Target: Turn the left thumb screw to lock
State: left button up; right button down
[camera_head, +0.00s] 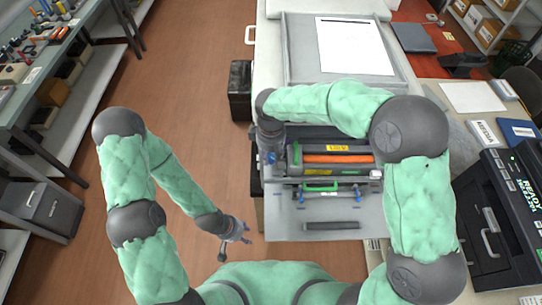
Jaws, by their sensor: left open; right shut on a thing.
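The printer's open front holds a toner cartridge with an orange strip (338,158) and yellow labels. Below it lies a bar with a green handle (320,188) and small blue parts at its ends. My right gripper (269,160) is at the left end of the cartridge bay, pointing down. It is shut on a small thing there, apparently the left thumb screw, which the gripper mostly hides. I cannot tell how far the screw is turned. My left gripper (246,240) is open and empty, low over the floor to the left of the printer's front tray.
The grey front tray (285,225) carries a dark bar (331,225). A black printer (500,220) stands at the right. A shelf bench (60,90) is at the left.

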aim_at(271, 157)
jog(key=shift+m, duration=0.9)
jog(key=c, duration=0.9)
grip_release()
jog(key=shift+c, duration=0.2)
notch_tip(271, 157, up, 12)
